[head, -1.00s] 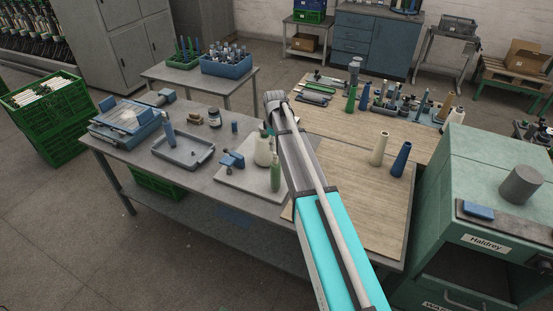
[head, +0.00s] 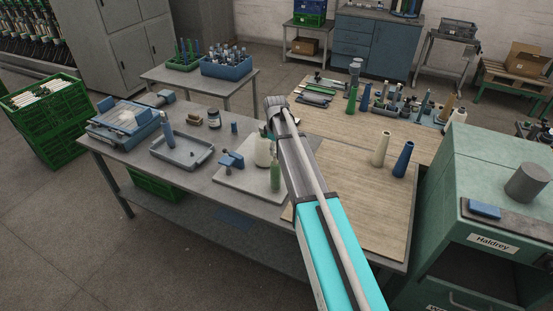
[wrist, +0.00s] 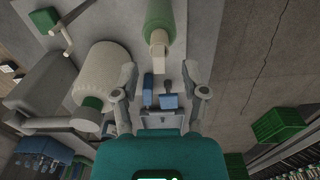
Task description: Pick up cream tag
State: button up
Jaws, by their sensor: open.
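A small cream piece (wrist: 158,50), which may be the cream tag, shows in the wrist view at the near end of a green bottle (wrist: 160,18). I cannot tell whether it is a tag or the bottle's top. My gripper (wrist: 158,70) is open, with one finger on each side of the piece's line and nothing visibly held. In the head view the green bottle (head: 275,178) stands on a pale board beside a cream bottle (head: 263,152). My arm hides most of the gripper there, and no separate cream tag is clear.
The cream bottle (wrist: 101,75) is close to my left finger in the wrist view. A blue clamp-like tool (head: 231,160) and a grey tray (head: 183,165) are to the left. A cream cone (head: 380,149) and a blue cone (head: 402,159) stand on the wooden top to the right.

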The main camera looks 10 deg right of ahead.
jog(key=shift+f+b, duration=0.7)
jog(key=shift+f, duration=0.3)
jog(key=c, duration=0.8)
